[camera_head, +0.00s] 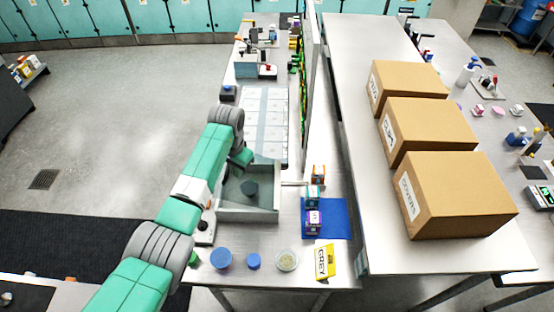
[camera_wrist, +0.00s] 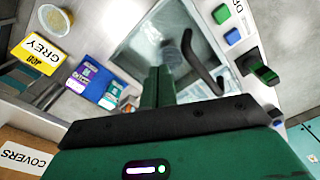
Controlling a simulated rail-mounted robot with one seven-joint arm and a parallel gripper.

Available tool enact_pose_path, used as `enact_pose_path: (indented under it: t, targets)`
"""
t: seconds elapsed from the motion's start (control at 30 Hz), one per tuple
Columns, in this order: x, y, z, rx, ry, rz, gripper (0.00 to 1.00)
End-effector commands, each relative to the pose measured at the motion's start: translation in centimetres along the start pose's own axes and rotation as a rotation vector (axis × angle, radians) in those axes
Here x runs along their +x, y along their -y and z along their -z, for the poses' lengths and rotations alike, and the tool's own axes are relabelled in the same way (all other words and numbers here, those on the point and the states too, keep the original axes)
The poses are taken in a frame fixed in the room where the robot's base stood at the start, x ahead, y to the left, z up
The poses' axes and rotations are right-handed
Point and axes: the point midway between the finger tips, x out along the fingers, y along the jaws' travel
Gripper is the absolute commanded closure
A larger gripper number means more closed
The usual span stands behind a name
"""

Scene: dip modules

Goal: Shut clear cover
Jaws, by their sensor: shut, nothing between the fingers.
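A grey open-topped box (camera_head: 248,215) stands on the bench in the head view, with a dark round piece (camera_head: 250,188) inside. A see-through panel, apparently the clear cover, shows at the box in the wrist view (camera_wrist: 145,45); its exact angle is hard to tell. A dark bent bar (camera_wrist: 205,65), perhaps its handle, crosses that area. My gripper (camera_head: 243,157) is at the back left of the box, partly hidden by my arm. In the wrist view its fingers (camera_wrist: 164,72) are together and empty, in front of the box. I cannot tell whether they touch the cover.
Right of the box, small cartons (camera_head: 314,220) stand on a blue mat (camera_head: 338,218). A tall partition (camera_head: 314,90) and cardboard boxes (camera_head: 455,195) are further right.

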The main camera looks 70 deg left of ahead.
Motion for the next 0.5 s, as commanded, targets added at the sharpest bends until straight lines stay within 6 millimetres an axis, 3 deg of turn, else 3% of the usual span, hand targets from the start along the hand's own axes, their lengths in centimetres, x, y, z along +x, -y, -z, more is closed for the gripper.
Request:
enact_pose_path:
  t: [0.27, 0.5]
  targets:
    - [0.9, -0.6, -0.3, 0.005, 0.015, -0.007, 1.00]
    - [1.9, 0.5, -1.1, 0.005, 0.017, -0.009, 1.00]
